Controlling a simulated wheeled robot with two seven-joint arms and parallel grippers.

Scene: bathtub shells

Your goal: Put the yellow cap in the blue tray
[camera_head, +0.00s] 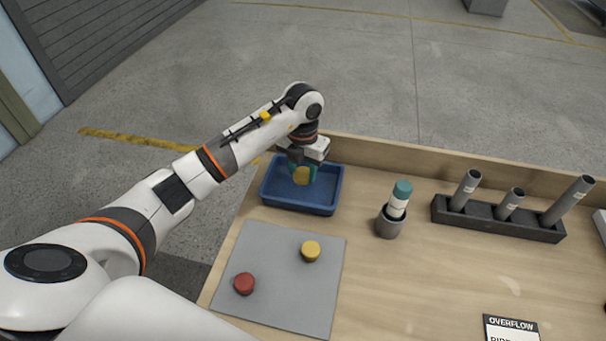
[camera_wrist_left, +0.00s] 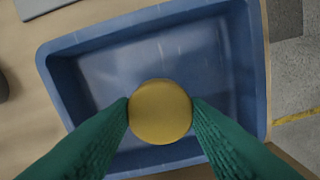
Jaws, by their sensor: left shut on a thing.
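The blue tray (camera_head: 318,196) stands at the table's back left corner; it fills much of the left wrist view (camera_wrist_left: 75,90). My left gripper (camera_head: 302,174) is over the tray with its green fingers shut on a round yellow cap (camera_wrist_left: 160,112). This held cap also shows in the head view (camera_head: 301,176). Whether it touches the tray floor I cannot tell. A second yellow cap (camera_head: 311,250) lies on the grey mat in front of the tray. My right gripper is not in view.
The grey mat (camera_head: 270,285) also carries a red cap (camera_head: 244,283). Right of the tray, a teal-capped tube stands in a grey cup (camera_head: 388,224). A dark rack (camera_head: 500,220) holds grey tubes. An overflow sign (camera_head: 511,327) lies in front. A wooden ledge (camera_head: 420,158) runs behind.

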